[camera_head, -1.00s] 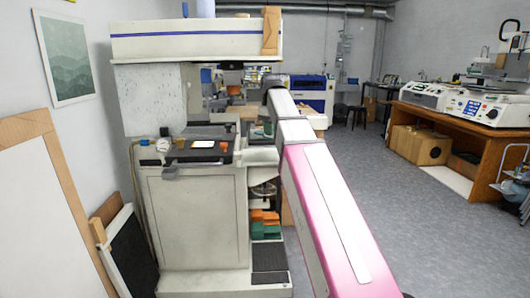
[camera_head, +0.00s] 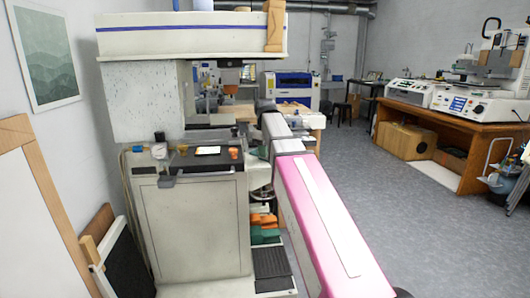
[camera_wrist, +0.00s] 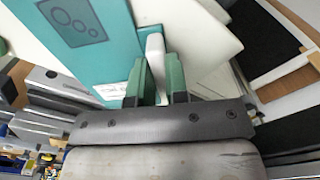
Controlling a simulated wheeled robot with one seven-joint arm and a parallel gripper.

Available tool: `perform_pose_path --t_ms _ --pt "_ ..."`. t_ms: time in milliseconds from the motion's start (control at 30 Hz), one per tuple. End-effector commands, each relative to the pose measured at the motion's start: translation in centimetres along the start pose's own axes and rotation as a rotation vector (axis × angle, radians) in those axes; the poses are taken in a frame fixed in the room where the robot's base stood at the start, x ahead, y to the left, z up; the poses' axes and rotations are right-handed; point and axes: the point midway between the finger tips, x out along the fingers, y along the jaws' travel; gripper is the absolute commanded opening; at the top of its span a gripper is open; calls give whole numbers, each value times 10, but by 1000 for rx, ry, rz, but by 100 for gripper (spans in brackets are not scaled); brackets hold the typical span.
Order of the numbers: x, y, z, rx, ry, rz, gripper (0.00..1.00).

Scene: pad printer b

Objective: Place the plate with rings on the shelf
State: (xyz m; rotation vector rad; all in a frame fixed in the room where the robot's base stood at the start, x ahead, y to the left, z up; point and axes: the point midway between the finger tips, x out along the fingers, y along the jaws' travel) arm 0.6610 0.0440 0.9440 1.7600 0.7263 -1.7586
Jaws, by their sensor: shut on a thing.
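The plate with rings (camera_wrist: 75,22) is a teal sheet with a dark square of ring outlines and a white printed strip. It fills the upper left of the wrist view. My gripper (camera_wrist: 157,62) has two green fingers closed on a narrow white piece at the plate's right side. How that piece joins the plate is unclear. In the head view my pink arm reaches forward along the machine's right side, and its gripper end and the plate are hidden. I cannot tell for sure which surface is the shelf.
The large pad printer (camera_head: 192,228) stands close on the left of my arm. Orange and green items (camera_head: 264,228) sit low at its right side. Framed boards (camera_head: 28,222) lean on the left wall. A wooden bench (camera_head: 455,150) with machines stands right. Grey floor (camera_head: 390,215) is open between.

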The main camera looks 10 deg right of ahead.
Motion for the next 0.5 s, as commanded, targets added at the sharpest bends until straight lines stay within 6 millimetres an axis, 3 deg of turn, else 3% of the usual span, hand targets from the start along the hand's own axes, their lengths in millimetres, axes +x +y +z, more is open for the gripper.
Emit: perform_pose_path --t_ms 267,300,367,500 --pt "1 0 0 0 0 0 0" --pt "2 0 0 0 0 0 18" --pt "2 0 0 0 0 0 37" --pt "1 0 0 0 0 0 40"
